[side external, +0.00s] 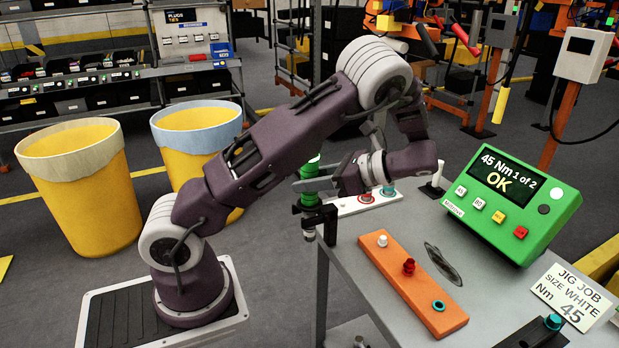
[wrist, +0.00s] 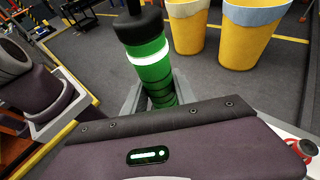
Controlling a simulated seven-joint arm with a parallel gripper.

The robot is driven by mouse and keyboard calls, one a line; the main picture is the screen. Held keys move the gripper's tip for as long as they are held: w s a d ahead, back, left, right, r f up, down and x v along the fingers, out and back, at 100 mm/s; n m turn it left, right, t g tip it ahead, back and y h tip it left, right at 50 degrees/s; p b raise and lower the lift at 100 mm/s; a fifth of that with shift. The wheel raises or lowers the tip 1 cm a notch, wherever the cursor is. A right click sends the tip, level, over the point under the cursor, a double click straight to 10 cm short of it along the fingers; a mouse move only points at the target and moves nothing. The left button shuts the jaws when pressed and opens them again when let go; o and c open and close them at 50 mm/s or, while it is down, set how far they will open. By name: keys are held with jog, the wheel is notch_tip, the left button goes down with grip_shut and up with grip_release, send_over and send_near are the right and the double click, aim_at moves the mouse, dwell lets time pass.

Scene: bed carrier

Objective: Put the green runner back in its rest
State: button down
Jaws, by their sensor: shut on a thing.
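The black rest (side external: 322,219) is a bracket on the table edge, directly below the runner. The runner's lower end meets or overlaps the rest in the side view; I cannot tell whether it is seated or just above. In the wrist view the runner (wrist: 150,68), with a lit white ring and black end, lies between my gripper's fingers (wrist: 158,98). The rest is not identifiable there.
On the table (side external: 371,304) are an orange strip (side external: 390,265) with white, red and teal pieces, and a white strip (side external: 345,207) with rings. A green controller (side external: 520,200) reads "45 Nm 1 of 2 OK". A card (side external: 572,296) says size white. Yellow bins (side external: 85,190) stand behind.

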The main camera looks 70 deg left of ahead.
jog(key=shift+f, duration=0.4)
jog(key=c, duration=0.9)
grip_release()
jog(key=v, duration=0.7)
